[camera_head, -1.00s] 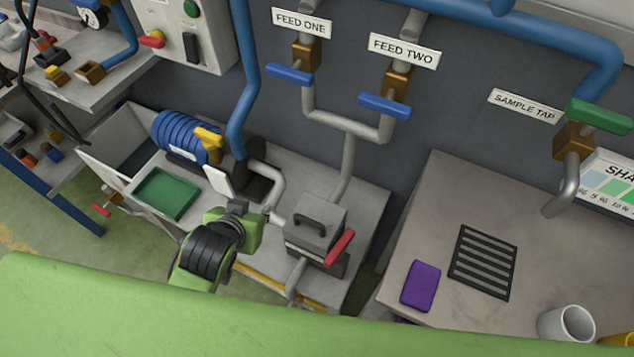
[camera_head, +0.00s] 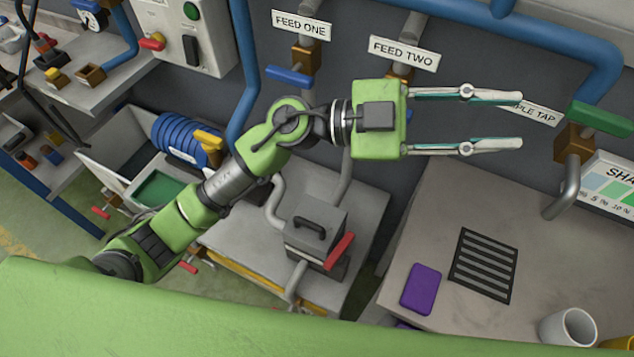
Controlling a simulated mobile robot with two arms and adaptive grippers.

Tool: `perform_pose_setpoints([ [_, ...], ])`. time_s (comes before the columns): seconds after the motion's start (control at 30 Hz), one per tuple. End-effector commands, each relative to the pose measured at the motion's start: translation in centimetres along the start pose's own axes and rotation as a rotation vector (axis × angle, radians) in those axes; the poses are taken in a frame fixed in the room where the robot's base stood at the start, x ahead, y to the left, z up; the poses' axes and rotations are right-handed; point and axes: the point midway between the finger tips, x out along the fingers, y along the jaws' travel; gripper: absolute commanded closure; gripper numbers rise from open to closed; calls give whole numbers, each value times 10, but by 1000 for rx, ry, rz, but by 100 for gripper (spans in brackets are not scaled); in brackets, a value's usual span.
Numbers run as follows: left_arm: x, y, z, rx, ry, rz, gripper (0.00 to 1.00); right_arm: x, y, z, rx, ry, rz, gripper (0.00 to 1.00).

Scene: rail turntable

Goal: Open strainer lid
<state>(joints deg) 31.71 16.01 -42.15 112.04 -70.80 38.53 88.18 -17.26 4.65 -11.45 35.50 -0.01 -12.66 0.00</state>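The strainer (camera_head: 306,254) is a grey box on the low bench in the middle, with pipes joined to it. Its lid (camera_head: 327,222) sits on top and looks closed, with a dark arched handle (camera_head: 309,226). A red lever (camera_head: 340,250) slants along its right side. My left gripper (camera_head: 520,121) is open and empty, its two fingers apart and pointing right. It is up and to the right of the strainer, well apart from it, in front of the sample tap label. My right gripper is not in view.
The blue feed one handle (camera_head: 289,76) and the brown sample tap (camera_head: 573,145) with its green handle are on the back wall. The right counter holds a purple sponge-like block (camera_head: 421,289), a drain grate (camera_head: 484,264) and a white cup (camera_head: 568,326).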

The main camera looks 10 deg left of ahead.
Motion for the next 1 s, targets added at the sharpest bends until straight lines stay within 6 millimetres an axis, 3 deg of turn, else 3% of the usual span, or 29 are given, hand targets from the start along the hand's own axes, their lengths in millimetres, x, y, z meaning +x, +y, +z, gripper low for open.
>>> perform_pose_setpoints([
  [0.1, -5, 51, 44, -10, -192, 326, 72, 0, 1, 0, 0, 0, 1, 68],
  [0.2, -38, 78, 90, -44, -429, 551, 72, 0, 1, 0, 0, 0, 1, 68],
  [0.3, -91, 82, 132, -90, -723, 713, 72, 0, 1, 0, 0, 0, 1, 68],
  [0.4, -151, 69, 160, -140, -1027, 799, 72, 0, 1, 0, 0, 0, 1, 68],
  [0.5, -205, 47, 170, -187, -1294, 820, 72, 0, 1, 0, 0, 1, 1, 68],
  [0.63, -251, 23, 170, -229, -1529, 801, 72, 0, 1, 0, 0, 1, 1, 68],
  [0.8, -274, 13, 168, -255, -1643, 783, 72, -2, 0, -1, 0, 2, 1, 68],
  [1.0, -281, 30, 189, -259, -1644, 786, 72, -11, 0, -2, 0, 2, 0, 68],
])
